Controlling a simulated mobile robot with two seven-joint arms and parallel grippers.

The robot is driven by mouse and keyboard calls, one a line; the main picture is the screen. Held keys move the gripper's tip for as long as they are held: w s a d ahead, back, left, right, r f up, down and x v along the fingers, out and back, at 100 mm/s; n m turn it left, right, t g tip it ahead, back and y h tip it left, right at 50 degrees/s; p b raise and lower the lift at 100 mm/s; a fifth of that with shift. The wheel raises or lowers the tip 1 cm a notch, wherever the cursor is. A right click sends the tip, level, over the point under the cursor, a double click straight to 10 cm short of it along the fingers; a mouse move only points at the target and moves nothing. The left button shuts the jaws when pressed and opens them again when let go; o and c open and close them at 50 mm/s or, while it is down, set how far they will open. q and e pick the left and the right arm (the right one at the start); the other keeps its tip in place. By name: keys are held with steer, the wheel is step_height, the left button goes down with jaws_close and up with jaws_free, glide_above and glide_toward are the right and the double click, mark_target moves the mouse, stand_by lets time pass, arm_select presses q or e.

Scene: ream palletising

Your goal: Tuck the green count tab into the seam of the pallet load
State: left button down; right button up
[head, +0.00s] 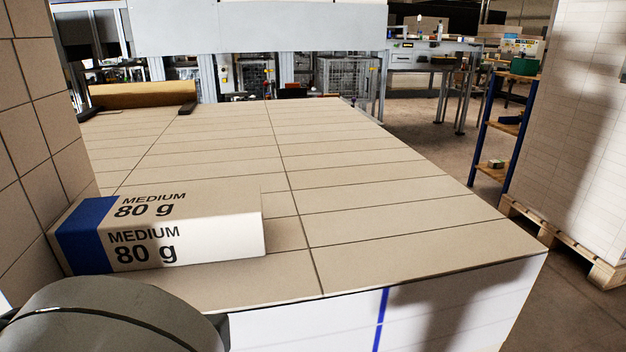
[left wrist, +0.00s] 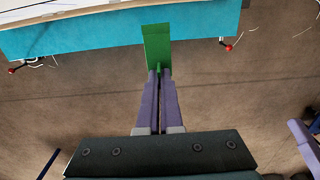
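The green count tab (left wrist: 157,47) shows in the left wrist view, standing out past the fingertips of my left gripper (left wrist: 158,72). The purple fingers are close together on its lower end. The pallet load (head: 400,215) fills the middle of the head view, with a tan top divided by seams and a white front side with a blue vertical stripe. In the left wrist view the tab is over brown floor and overlaps a teal edge. The gripper and tab do not show in the head view.
A ream marked MEDIUM 80 g (head: 190,234) lies on the load's near left part. A tall tan stack (head: 35,120) stands at left. A white stack (head: 575,120) on a wooden pallet (head: 560,240) stands at right, with floor between. A teal panel (left wrist: 80,37) carries red knobs.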

arm_select(q)
steer(key=shift+r+p, duration=0.2)
steer(key=shift+p, duration=0.25)
steer(key=shift+w+f, duration=0.2)
steer(key=shift+w, duration=0.1)
steer(key=shift+w+a+b, duration=0.15)
steer(key=shift+w+a, duration=0.1)
steer(key=shift+w, duration=0.55)
steer(key=shift+w+a+b, duration=0.2)
steer(key=shift+w+a, duration=0.05)
steer(key=shift+w, duration=0.6)
steer(key=shift+w+a+b, duration=0.15)
steer(key=shift+w+a, duration=0.1)
steer(key=shift+w, duration=0.55)
steer(key=shift+p, duration=0.35)
steer(key=shift+r, duration=0.1)
steer(key=shift+p, duration=0.35)
steer(key=shift+w, duration=0.15)
